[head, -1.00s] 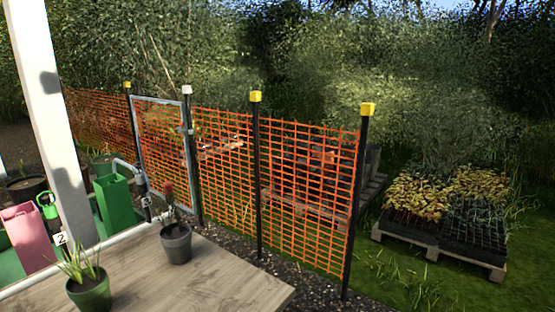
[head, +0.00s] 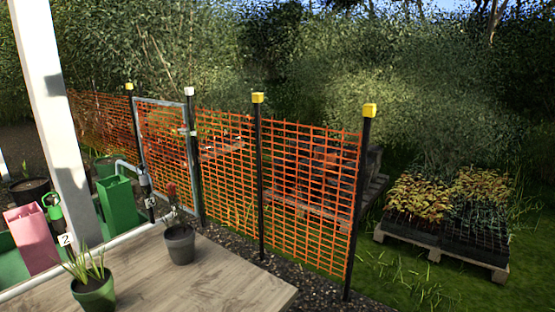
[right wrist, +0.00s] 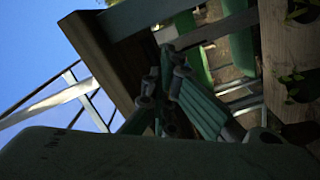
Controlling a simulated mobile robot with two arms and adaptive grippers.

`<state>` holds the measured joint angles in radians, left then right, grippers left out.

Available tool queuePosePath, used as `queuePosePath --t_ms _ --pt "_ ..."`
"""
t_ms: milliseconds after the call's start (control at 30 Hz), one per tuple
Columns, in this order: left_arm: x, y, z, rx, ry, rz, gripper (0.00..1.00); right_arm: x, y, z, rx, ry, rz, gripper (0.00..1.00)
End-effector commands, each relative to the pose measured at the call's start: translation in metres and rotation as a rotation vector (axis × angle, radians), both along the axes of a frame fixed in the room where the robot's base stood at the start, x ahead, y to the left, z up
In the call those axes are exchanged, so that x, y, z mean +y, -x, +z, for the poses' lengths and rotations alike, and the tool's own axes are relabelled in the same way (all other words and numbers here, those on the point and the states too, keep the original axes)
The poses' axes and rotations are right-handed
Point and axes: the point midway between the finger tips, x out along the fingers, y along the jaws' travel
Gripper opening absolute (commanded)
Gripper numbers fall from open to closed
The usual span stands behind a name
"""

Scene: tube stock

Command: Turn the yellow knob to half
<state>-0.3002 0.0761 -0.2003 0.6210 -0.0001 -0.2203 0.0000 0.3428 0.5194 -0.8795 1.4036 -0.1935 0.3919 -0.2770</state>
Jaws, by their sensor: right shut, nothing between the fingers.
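I see no yellow knob in either view. Number plate 2 (head: 66,240) is at the left of the head view, just below a green ring-shaped fitting (head: 51,201). Another plate (head: 151,202), its mark too small to read, sits by a grey pipe (head: 128,165) behind the white post. My right gripper (right wrist: 168,62) shows in the right wrist view, dark and shaded, with its fingers shut and empty. Neither gripper shows in the head view, and my left gripper is out of sight.
A wooden table (head: 220,275) carries a dark pot (head: 180,245) and a green pot (head: 93,294). A white post (head: 50,110) stands at left, near pink (head: 32,237) and green (head: 118,205) containers. An orange mesh fence (head: 310,190) has yellow-capped posts. A pallet of plants (head: 425,248) lies beyond.

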Motion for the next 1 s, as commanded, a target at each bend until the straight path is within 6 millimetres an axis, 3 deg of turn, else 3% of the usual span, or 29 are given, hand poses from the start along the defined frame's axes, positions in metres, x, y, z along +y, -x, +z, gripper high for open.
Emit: queuePosePath --t_ms 67,1000 --pt "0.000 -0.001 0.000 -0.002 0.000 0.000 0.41 0.008 0.000 0.010 -0.012 -0.019 0.011 0.00" --pt "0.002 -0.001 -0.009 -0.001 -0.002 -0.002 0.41 0.014 0.011 -0.014 -0.008 -0.014 0.012 0.00"
